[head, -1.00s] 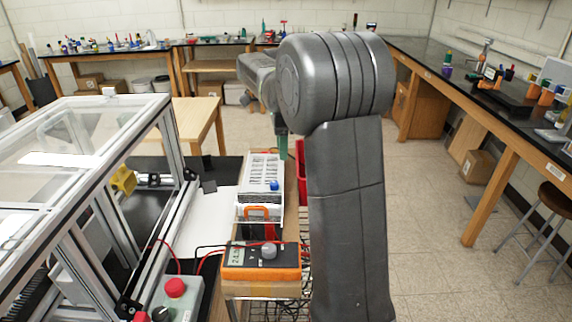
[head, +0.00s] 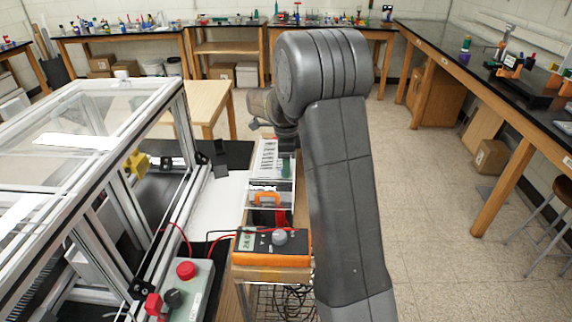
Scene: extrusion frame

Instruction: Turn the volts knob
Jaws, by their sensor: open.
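An orange-edged meter (head: 250,241) with a small display lies on the front end of the narrow cart in the head view. A round grey knob (head: 279,237) stands on its top face, right of the display. I cannot read its label. My gripper (head: 254,124) shows small and dark beyond the upper arm, at the far end of the cart. It is open, well apart from the meter and above it in the picture. My own arm link hides part of the wrist and the cart's right side.
A grey box (head: 196,290) with a red button and a dark knob sits left of the meter. Red and black leads run to the meter. The extrusion frame (head: 113,185) stands at left. Trays with an orange handle (head: 267,198) lie behind the meter. Open floor is at right.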

